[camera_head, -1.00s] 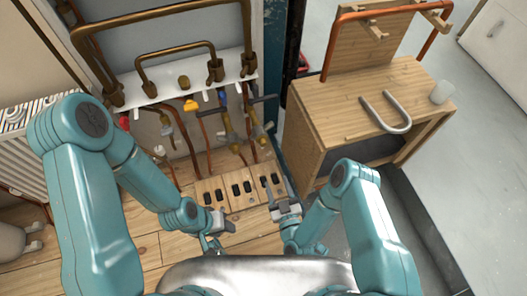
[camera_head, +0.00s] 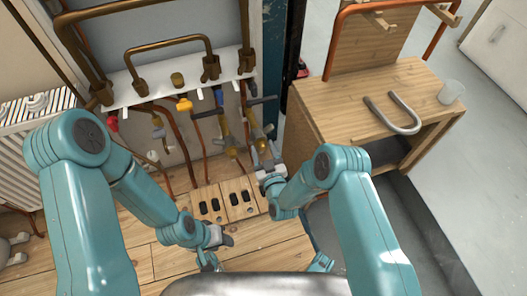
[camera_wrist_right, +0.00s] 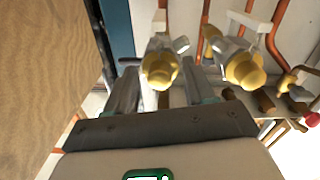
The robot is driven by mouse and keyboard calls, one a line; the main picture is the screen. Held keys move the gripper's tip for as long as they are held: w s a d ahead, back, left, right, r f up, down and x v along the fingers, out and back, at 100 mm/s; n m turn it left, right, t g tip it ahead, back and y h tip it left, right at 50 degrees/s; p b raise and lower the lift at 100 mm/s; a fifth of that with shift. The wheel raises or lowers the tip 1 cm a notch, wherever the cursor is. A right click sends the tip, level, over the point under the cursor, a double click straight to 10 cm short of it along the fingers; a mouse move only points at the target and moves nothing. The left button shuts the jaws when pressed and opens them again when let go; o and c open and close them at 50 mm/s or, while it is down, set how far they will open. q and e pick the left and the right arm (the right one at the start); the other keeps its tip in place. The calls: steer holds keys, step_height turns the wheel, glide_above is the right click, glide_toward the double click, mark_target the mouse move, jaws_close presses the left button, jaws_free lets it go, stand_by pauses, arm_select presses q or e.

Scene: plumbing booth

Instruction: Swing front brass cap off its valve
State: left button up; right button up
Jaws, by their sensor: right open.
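In the right wrist view, a brass cap (camera_wrist_right: 160,70) on a silver valve shows between and beyond my right gripper's two fingers (camera_wrist_right: 160,85); I see no clear contact. A second brass cap (camera_wrist_right: 244,70) sits to its right, outside the fingers. In the head view, my right gripper (camera_head: 268,152) is open just below the rightmost valve (camera_head: 256,132), and it partly hides that valve's lower end. Another valve with brass parts (camera_head: 228,143) hangs to its left. My left gripper (camera_head: 218,238) is low over the wooden floor, away from the valves; its jaw opening is unclear.
A white shelf (camera_head: 180,82) with brown pipes is above the valves. A wooden board with black slots (camera_head: 238,198) lies below them. A wooden bench (camera_head: 350,105) with a grey U-shaped pipe (camera_head: 405,118) and a cup stands at right. Copper pipes run between the valves.

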steer(key=shift+r, duration=0.1)
jaws_close()
steer(key=shift+w+b, duration=0.1)
steer(key=shift+b, duration=0.2)
stand_by(0.4)
